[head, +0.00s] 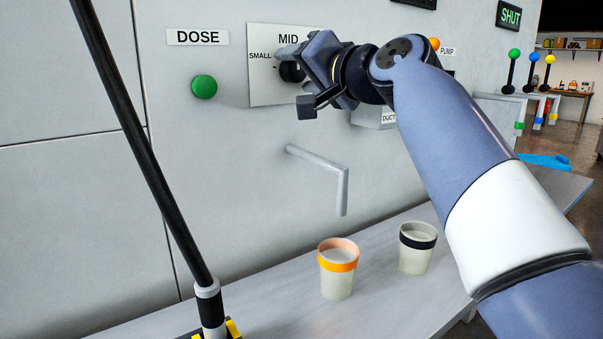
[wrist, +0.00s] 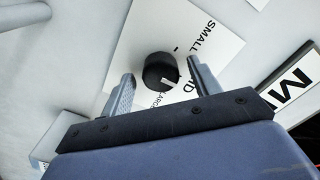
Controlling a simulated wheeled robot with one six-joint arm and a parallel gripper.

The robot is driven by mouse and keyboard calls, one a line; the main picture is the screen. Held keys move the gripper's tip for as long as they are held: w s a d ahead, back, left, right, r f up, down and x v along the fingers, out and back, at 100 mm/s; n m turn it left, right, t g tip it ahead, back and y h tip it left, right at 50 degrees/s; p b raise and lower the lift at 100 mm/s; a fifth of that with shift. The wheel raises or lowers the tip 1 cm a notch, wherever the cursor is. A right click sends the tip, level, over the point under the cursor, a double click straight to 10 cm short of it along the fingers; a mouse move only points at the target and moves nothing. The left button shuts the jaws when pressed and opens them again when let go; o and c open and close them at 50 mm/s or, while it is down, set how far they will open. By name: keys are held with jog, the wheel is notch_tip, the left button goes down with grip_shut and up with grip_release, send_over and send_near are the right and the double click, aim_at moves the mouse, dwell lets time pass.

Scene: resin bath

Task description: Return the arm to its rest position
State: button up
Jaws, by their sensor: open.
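My arm reaches up from the lower right in the head view. My gripper (head: 297,80) is in front of the dial plate (head: 262,88) on the grey wall panel. In the wrist view my gripper (wrist: 160,88) is open, with one finger on each side of the black dial knob (wrist: 160,68). The knob (head: 291,72) is partly hidden by my gripper in the head view. The plate reads SMALL and MID in the head view; part of LARGE shows in the wrist view.
A green DOSE button (head: 204,87) is left of the plate. A grey spout (head: 343,190) juts out below. A cup with an orange band (head: 338,282) and one with a black band (head: 414,262) stand on the shelf (head: 270,310). A black pole (head: 150,160) rises at left.

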jog(key=shift+w+a, duration=0.25)
jog(key=shift+w, duration=0.05)
jog(key=shift+s+d, duration=0.1)
jog(key=shift+s, duration=0.1)
